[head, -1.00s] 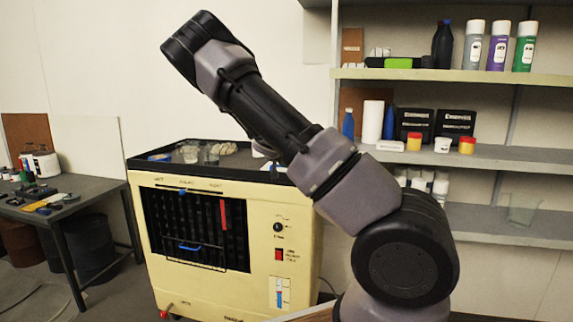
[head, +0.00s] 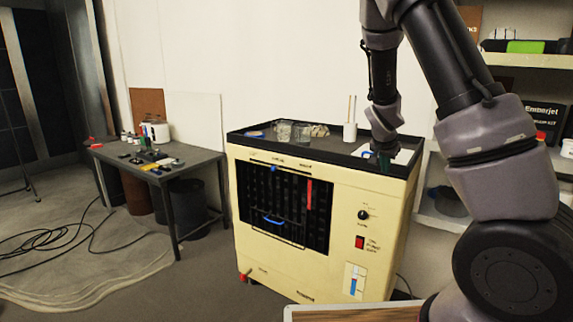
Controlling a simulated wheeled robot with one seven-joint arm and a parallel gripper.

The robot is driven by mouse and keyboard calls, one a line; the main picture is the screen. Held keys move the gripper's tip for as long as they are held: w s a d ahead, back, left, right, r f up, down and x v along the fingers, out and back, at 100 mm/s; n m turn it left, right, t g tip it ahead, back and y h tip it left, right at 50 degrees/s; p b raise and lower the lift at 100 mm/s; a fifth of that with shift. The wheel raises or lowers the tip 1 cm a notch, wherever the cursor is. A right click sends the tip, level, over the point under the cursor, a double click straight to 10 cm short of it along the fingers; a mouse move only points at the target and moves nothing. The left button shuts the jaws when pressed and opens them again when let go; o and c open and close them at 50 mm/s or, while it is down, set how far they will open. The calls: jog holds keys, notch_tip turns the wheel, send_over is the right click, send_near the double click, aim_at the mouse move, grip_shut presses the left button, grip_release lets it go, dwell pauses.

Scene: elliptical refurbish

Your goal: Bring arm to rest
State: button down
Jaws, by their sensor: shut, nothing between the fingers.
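My arm rises from the lower right of the head view and bends at the top edge, where part of it is cut off. Its last links hang down in front of the cream cabinet's black top. My gripper (head: 383,160) is at the lower end, pointing down, small and dark. Its fingers look closed, with nothing seen between them. It overlaps the right part of the cabinet top, near a white sheet; I cannot tell whether it touches anything there.
The cream cabinet (head: 330,262) has cups and a white holder (head: 350,132) on its black top. A grey table (head: 190,157) with small items stands at left. Cables lie on the floor. Shelves (head: 530,60) stand at right. A wood-topped edge (head: 350,313) is at bottom.

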jog(key=s+a+r+n+y, duration=0.2)
jog(key=s+a+r+y, duration=0.1)
jog(key=s+r, duration=0.9)
jog(key=s+a+r+n+t+y, duration=0.1)
jog(key=s+a+r, duration=0.4)
jog(key=s+r, duration=0.6)
jog(key=s+n+y, duration=0.1)
jog(key=s, duration=0.6)
jog(key=shift+s+r+n+y, duration=0.15)
jog(key=shift+r+n+y, duration=0.2)
jog(key=shift+n+y, duration=0.05)
jog(key=shift+a, duration=0.15)
